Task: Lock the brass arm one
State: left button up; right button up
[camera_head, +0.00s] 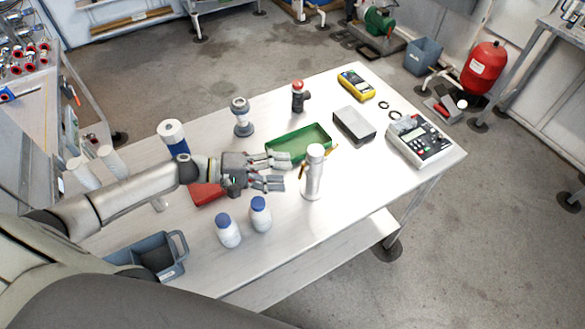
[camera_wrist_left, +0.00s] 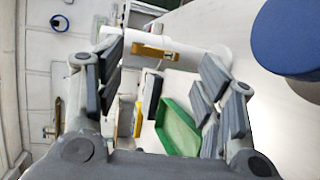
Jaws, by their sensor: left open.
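The UV reactor (camera_head: 314,178) is an upright silver cylinder with a white top, standing on the table. Two small brass arms show near its top: one on the left side (camera_head: 303,171) and one on the right (camera_head: 332,148). I cannot tell which is arm one. My left gripper (camera_head: 287,172) is open and empty, just left of the reactor, its fingers pointing at it. In the left wrist view the reactor (camera_wrist_left: 205,57) lies across beyond the open fingers, with a brass arm (camera_wrist_left: 154,53) between the fingertips, apart from them. My right gripper is not in view.
Two white bottles with blue caps (camera_head: 229,232) (camera_head: 260,215) stand in front of the gripper. A green tray (camera_head: 311,141) lies behind the reactor. A grey box (camera_head: 354,125), a yellow meter (camera_head: 356,85) and a tester (camera_head: 420,140) are farther right. The table's front right is clear.

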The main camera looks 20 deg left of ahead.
aim_at(300, 174)
pick_arm(q)
jog(key=shift+p+x, duration=0.3)
jog(key=shift+x, duration=0.85)
jog(key=shift+w+d+f, duration=0.15)
jog(key=shift+w+d, duration=0.15)
jog(key=shift+d, duration=0.25)
jog(key=shift+c, duration=0.2)
